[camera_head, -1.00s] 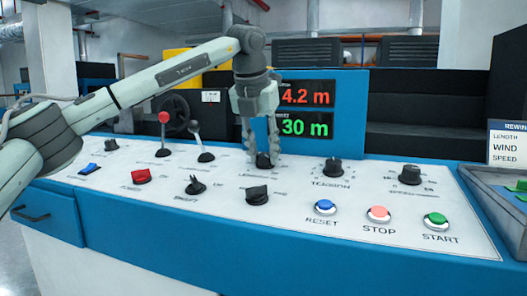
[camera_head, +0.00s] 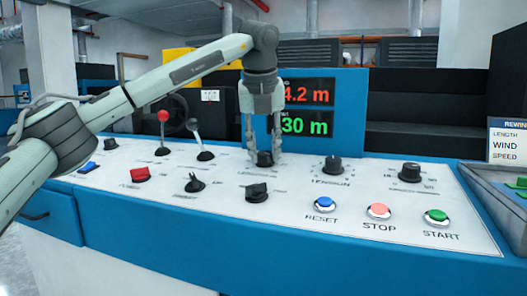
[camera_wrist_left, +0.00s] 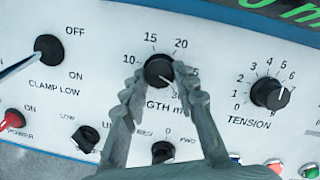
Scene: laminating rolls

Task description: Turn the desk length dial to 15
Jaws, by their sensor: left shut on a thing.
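The length dial (camera_head: 265,159) is a black round knob on the white panel, under my left gripper (camera_head: 263,150). In the left wrist view the dial (camera_wrist_left: 158,70) has a scale with 10, 15 and 20 readable. Its white pointer line points to the lower right, towards a partly hidden number that looks like 30. The fingers of my left gripper (camera_wrist_left: 159,81) are on either side of the dial, shut on it. The fingers hide part of the "LENGTH m" label. The display (camera_head: 306,124) reads 30 m in green, below a red 4.2 m. My right gripper is out of view.
The tension dial (camera_head: 332,165) is right of the length dial. The clamp lever (camera_head: 200,140) and a red-topped lever (camera_head: 162,133) stand to the left. A black selector (camera_head: 257,192) and the reset (camera_head: 325,205), stop (camera_head: 378,211) and start (camera_head: 437,216) buttons are in front.

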